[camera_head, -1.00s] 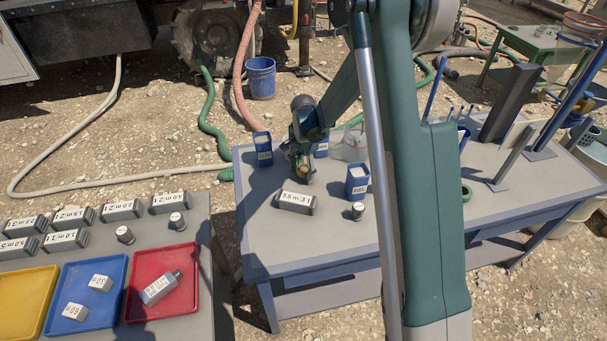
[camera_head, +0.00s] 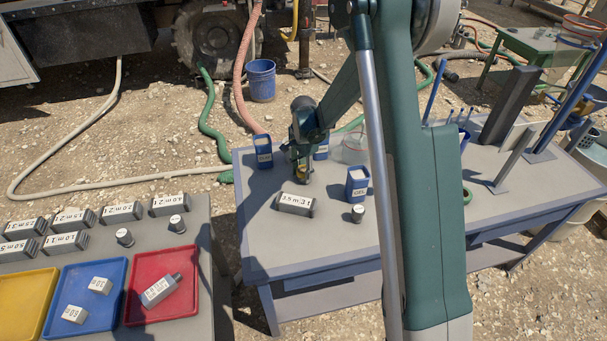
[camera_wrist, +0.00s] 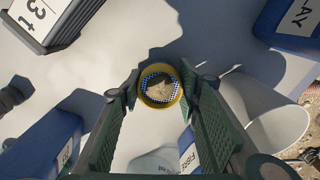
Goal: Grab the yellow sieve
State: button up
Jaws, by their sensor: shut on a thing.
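The yellow sieve (camera_wrist: 177,99) is a small round ring with a blue-and-white checked rim inside and a pale centre in the wrist view. My gripper (camera_wrist: 160,83) has its dark green fingers on both sides of the ring, touching it, so it is shut on the sieve. In the head view my gripper (camera_head: 303,175) points down over the table, behind the grey block. The sieve is hardly visible there, and its height above the table is hard to tell.
A grey labelled block (camera_head: 296,203) and small metal cylinder (camera_head: 357,213) lie close by. A clear vessel (camera_head: 354,149) stands behind. The table's front left is clear.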

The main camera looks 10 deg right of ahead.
aim_at(303, 172)
jog(key=shift+r+p, duration=0.5)
jog(key=shift+r, duration=4.3)
